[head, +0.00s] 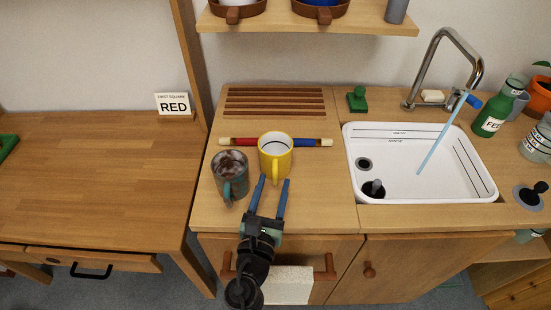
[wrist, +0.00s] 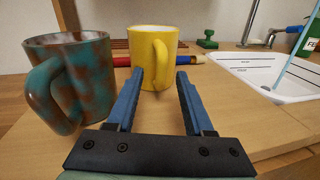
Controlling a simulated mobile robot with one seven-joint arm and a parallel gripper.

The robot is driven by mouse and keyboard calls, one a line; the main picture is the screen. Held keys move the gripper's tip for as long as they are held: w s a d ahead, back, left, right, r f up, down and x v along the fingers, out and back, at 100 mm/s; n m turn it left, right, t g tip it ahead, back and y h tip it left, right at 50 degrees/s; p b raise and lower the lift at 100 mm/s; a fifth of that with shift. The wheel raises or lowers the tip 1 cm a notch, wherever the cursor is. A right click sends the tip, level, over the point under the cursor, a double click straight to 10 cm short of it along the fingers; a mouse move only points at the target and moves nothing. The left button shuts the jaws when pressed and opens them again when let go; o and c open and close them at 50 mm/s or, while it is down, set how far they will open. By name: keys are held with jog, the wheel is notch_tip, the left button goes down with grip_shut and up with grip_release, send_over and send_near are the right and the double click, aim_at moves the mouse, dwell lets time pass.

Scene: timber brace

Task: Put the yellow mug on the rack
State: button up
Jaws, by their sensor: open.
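The yellow mug (head: 275,157) stands upright on the wooden counter, its handle towards my gripper. It also shows in the wrist view (wrist: 147,52), just beyond the fingertips. My gripper (head: 273,180) is open and empty, low over the counter's front part, pointing at the mug. In the wrist view its blue fingers (wrist: 160,76) are apart with nothing between them. The slatted wooden rack (head: 275,101) lies on the counter behind the mug, against the wall, and looks empty. Only a little of it shows in the wrist view.
A teal and brown mug (head: 229,177) stands close on the left of my gripper. A red and blue rod (head: 308,142) lies between the yellow mug and the rack. A green object (head: 357,99) stands right of the rack. The white sink (head: 352,170) is on the right.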

grip_shut()
dwell(1.4)
